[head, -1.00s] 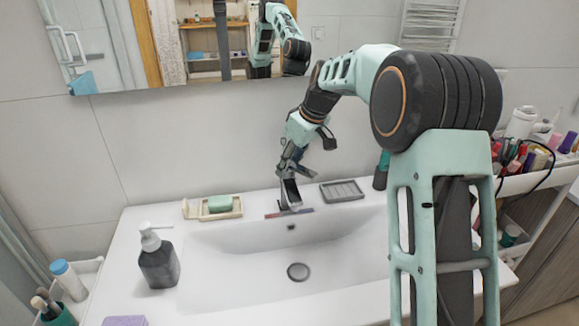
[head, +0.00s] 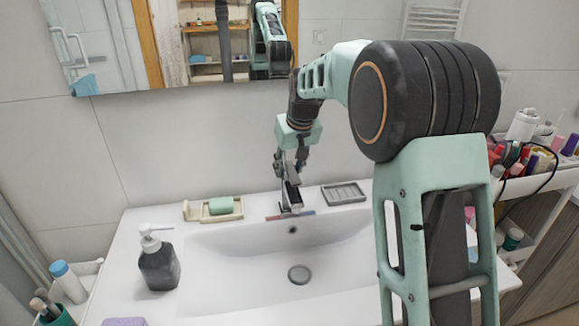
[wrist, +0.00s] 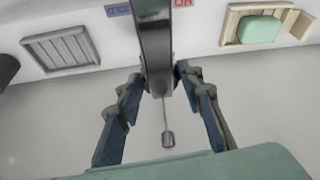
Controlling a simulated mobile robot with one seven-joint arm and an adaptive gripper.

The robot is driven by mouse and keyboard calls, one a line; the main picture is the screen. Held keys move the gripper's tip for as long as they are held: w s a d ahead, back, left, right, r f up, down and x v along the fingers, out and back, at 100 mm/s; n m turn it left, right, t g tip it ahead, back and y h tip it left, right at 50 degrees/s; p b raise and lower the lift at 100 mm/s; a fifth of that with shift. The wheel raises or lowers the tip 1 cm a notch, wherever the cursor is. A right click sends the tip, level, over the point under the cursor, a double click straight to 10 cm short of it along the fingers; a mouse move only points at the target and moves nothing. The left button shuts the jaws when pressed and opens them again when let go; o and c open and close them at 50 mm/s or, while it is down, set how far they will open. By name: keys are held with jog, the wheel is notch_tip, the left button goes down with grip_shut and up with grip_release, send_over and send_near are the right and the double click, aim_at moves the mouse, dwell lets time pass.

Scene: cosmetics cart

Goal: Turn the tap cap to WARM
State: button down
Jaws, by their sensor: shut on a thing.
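The grey metal tap (head: 295,199) stands at the back edge of the white sink, partly hidden by my gripper. My gripper (head: 288,172) reaches down to the top of the tap. In the wrist view the two fingers of my gripper (wrist: 160,80) lie on either side of the tap (wrist: 154,35) and are shut on its cap. A thin rod with a small dark end (wrist: 168,138) shows between the fingers. The cap's exact heading is hard to tell.
A wooden soap dish (head: 235,214) with green soap stands left of the tap, and a grey ridged tray (head: 343,194) stands right. A dark soap pump bottle (head: 158,265) is at the sink's left. The basin (head: 255,255) is clear. The wall and mirror are close behind.

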dwell(0.3)
jog(key=c, duration=1.3)
grip_release()
jog(key=shift+r, duration=0.15)
jog(key=v, duration=1.1)
jog(key=shift+s+d+r, duration=0.1)
jog(key=shift+s+r, duration=0.1)
jog(key=shift+r, duration=0.15)
